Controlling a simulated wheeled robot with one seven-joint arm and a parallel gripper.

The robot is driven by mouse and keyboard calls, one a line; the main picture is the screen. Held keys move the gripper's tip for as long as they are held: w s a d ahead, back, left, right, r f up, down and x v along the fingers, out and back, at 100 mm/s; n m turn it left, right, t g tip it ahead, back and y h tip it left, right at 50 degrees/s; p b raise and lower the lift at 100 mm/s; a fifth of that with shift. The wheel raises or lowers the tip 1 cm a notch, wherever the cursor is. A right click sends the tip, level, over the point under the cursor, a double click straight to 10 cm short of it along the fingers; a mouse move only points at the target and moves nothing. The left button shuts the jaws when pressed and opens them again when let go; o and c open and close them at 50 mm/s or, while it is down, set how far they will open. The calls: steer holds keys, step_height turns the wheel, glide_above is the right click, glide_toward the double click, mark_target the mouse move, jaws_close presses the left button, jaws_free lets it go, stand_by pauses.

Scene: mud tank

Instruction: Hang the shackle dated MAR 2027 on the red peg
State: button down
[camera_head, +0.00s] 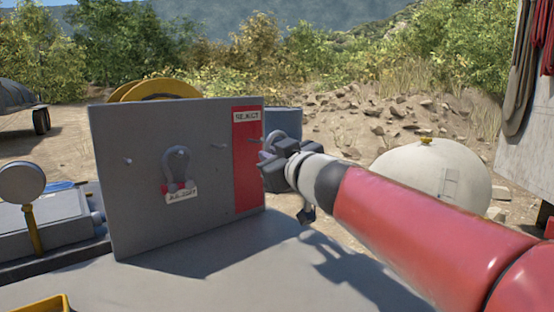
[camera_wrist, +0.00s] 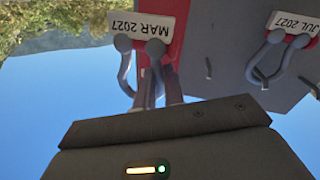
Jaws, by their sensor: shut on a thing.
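A grey upright board (camera_head: 125,215) has a red strip (camera_head: 247,180) labelled REJECT at its right side, with a red-strip peg (camera_head: 255,140) near the top. My gripper (camera_head: 268,160) is at the right edge of this strip. In the wrist view, which is upside down, my gripper (camera_wrist: 160,95) is shut on a grey shackle (camera_wrist: 125,65) with a white tag reading MAR 2027 (camera_wrist: 147,24). The shackle is close in front of the red strip (camera_wrist: 179,35). Whether it is around the peg, I cannot tell; in the head view my gripper hides it.
Another shackle (camera_head: 177,160), tagged JUL 2027 (camera_wrist: 294,24), hangs in the middle of the board. Bare grey pegs stand at the left (camera_head: 127,161) and right (camera_head: 218,146) of it. A gauge (camera_head: 21,183) stands at the far left. The table before the board is clear.

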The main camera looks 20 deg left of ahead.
steer(key=shift+s+a+f+x, duration=0.1)
steer(key=shift+s+a+x, duration=0.1)
steer(key=shift+x, duration=0.9)
steer(key=shift+s+a+f+x, duration=0.1)
steer(key=shift+s+x, duration=0.05)
steer(key=shift+x, duration=0.9)
steer(key=shift+s+a+f+x, duration=0.1)
steer(key=shift+s+a+x, duration=0.1)
steer(key=shift+x, duration=0.9)
steer(key=shift+w+a+f+b, duration=0.3)
steer(key=shift+a+f+b, duration=0.1)
steer(key=shift+a+f, duration=0.1)
steer(key=c, duration=1.4)
jaws_free()
steer(key=shift+f, duration=0.1)
steer(key=v, duration=0.8)
steer(key=shift+b, duration=0.3)
